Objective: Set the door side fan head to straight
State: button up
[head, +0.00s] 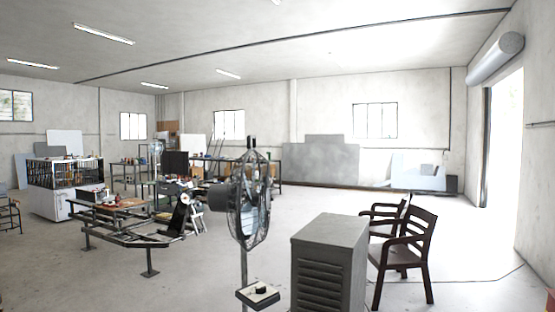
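A pedestal fan stands near me at the centre, the closer of two fans and the one nearer the doorway at the right. Its wire-caged head (256,212) shows nearly edge-on, with the dark motor housing (219,198) on the left, so the cage faces mostly right. A small dark upright piece shows at the top of the cage; I cannot tell what it is. A control box with a dark knob (261,290) sits on the pole (244,266) below. The pole's base is out of frame. My gripper is not in view.
A grey louvred cabinet (330,262) stands close to the fan's right. Wooden chairs (408,243) stand beyond it. A metal frame bench (130,225) is at the left. A second fan (156,150) stands farther back. Open floor lies before the bright doorway (503,140).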

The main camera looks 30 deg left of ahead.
aim_at(224, 198)
jog(key=i+u, duration=0.45)
jog(key=i, duration=0.8)
